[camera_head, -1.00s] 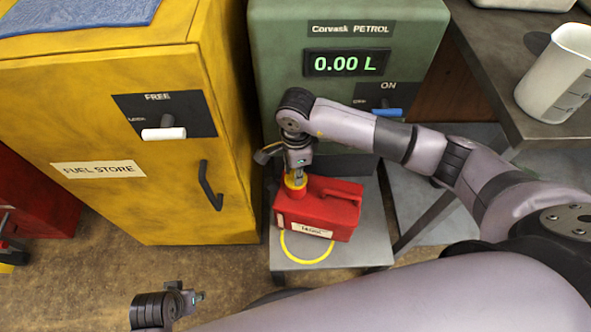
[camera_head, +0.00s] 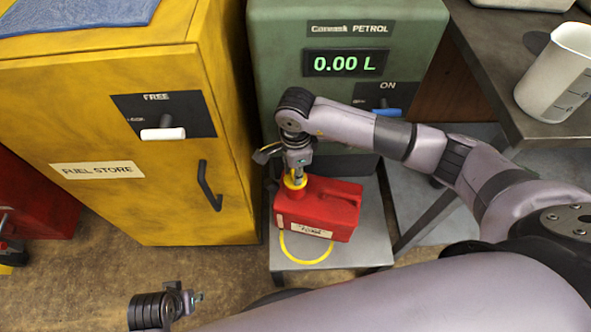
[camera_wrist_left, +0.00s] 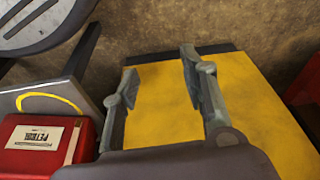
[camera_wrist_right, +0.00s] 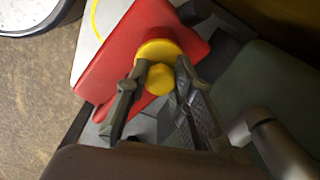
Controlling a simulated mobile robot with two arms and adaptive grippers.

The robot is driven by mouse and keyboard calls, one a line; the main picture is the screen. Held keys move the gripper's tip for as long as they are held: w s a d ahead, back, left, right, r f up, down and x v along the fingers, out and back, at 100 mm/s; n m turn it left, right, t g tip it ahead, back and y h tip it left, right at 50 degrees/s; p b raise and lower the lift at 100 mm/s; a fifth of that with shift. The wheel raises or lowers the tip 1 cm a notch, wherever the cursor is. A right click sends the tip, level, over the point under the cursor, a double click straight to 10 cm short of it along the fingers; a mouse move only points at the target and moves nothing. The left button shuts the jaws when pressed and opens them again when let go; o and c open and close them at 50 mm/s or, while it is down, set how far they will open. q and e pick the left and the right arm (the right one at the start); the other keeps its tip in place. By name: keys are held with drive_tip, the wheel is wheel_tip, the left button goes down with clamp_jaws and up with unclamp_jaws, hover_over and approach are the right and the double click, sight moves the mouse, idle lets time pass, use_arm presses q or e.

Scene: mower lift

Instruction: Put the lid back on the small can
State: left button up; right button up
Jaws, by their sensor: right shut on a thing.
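The small can is the red petrol can (camera_head: 335,212) on the low grey stand, upright, with a pale label on its front. It also shows in the left wrist view (camera_wrist_left: 25,160) and the right wrist view (camera_wrist_right: 125,60). The yellow lid (camera_wrist_right: 160,80) is between the fingers of my right gripper (camera_head: 298,178), which is shut on it right at the can's top corner. A yellow round part shows just beyond it; whether the lid is seated on the neck cannot be told. My left gripper (camera_head: 192,298) is open and empty, low at the left, away from the can.
The yellow fuel store cabinet (camera_head: 100,205) stands left of the can. The green petrol dispenser (camera_head: 270,60), reading 0.00 L, stands behind it. A yellow loop (camera_head: 305,258) marks the stand (camera_head: 372,250). A white jug (camera_head: 555,75) sits on the bench at right.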

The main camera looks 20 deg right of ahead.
use_arm(q)
drive_tip(key=shift+r, duration=0.15)
idle(0.6)
drive_tip(key=shift+w+r, duration=0.1)
drive_tip(key=shift+r, duration=0.3)
use_arm(e)
drive_tip(key=shift+f, duration=0.1)
idle(0.5)
use_arm(q)
drive_tip(key=shift+r+b, duration=0.3)
drive_tip(key=shift+r, duration=0.2)
drive_tip(key=shift+r, duration=0.1)
drive_tip(key=shift+w+r, duration=0.1)
drive_tip(key=shift+r, duration=0.1)
drive_tip(key=shift+a+f, duration=0.1)
drive_tip(key=shift+f, duration=0.05)
use_arm(e)
drive_tip(key=shift+f, duration=0.1)
use_arm(q)
drive_tip(key=shift+s, duration=0.2)
